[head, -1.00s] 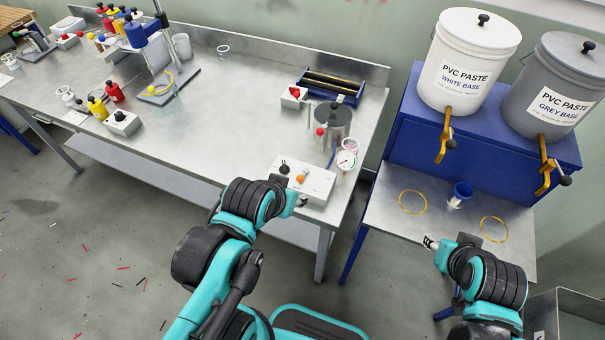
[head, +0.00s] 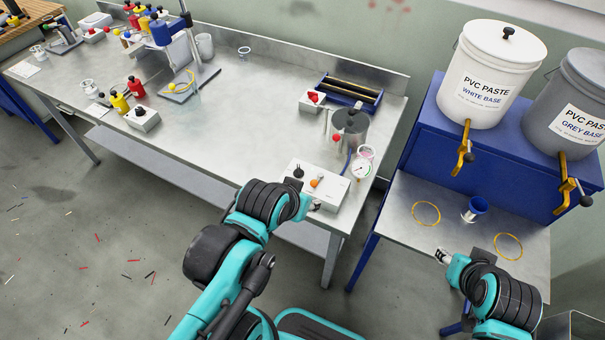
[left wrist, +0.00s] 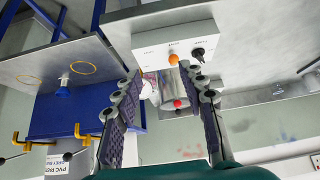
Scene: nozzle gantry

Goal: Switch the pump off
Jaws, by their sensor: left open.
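The pump control is likely the white box (head: 325,187) on the front right corner of the long metal bench. It has a black knob (head: 299,173) and an orange dome (head: 315,183) on top. In the left wrist view the black knob (left wrist: 198,54) and orange dome (left wrist: 173,59) sit beyond the fingertips; the labels are too small to read. My left gripper (head: 316,205) is open and empty at the box's front edge; its spread fingers (left wrist: 165,80) show in the wrist view. My right gripper (head: 441,256) is by the small side table, its jaws too small to judge.
A small box with a red knob (head: 313,100) is further back. On the right, a blue cup (head: 476,206) stands on the side table below the paste buckets (head: 490,72).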

